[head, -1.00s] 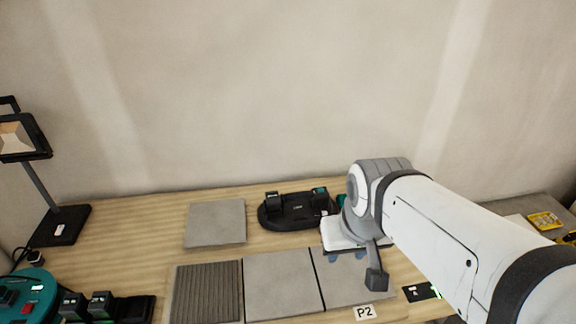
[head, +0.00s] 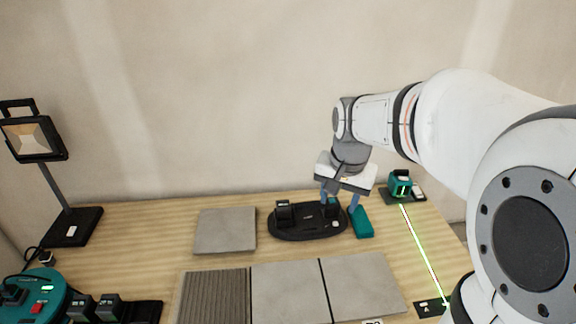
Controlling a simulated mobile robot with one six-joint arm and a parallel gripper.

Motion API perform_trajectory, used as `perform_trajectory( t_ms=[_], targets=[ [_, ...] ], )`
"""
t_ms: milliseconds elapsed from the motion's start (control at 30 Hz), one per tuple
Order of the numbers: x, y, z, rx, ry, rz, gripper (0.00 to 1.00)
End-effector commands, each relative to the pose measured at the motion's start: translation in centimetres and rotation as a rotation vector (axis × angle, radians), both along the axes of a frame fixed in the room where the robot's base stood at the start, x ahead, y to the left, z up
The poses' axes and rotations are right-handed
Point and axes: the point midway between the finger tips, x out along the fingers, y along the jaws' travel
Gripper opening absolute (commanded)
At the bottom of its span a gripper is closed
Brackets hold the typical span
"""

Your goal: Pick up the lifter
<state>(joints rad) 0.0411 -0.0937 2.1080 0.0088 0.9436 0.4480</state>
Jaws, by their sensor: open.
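I cannot tell for certain which thing is the lifter. A black oval base (head: 305,228) with a small label lies on the table behind the tiles. A black upright block (head: 283,210) stands at its left end. A teal block (head: 362,224) is beside its right end, partly behind my gripper. My gripper (head: 340,206) points down over the right end of the base, its two blue-grey fingers apart, with the teal block just to the right of the right finger. The fingers hide part of the base's right end, and whether they touch anything is unclear.
A loose grey tile (head: 225,231) lies left of the base. A ribbed panel (head: 214,297) and two grey tiles (head: 289,292) lie in front. A teal laser level (head: 400,186) casts a green line at right. A lamp (head: 72,226) and a round teal device (head: 32,297) are at left.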

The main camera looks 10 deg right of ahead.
Motion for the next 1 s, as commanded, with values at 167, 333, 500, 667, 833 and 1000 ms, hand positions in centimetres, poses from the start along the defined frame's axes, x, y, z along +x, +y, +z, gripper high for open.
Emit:
perform_trajectory(
  t_ms=[167,333,500,667,833,1000],
  targets=[
    [6.5,0.0,-1.9,0.032,0.042,-0.198,0.47],
    [12.2,0.0,-4.7,0.057,0.075,-0.392,0.47],
    [17.5,0.0,-8.5,0.076,0.109,-0.589,0.47],
    [21.8,0.0,-12.9,0.087,0.135,-0.769,0.47],
    [24.9,0.0,-17.0,0.092,0.156,-0.922,0.47],
    [26.3,0.0,-19.3,0.094,0.165,-1.006,0.47]
  ],
)
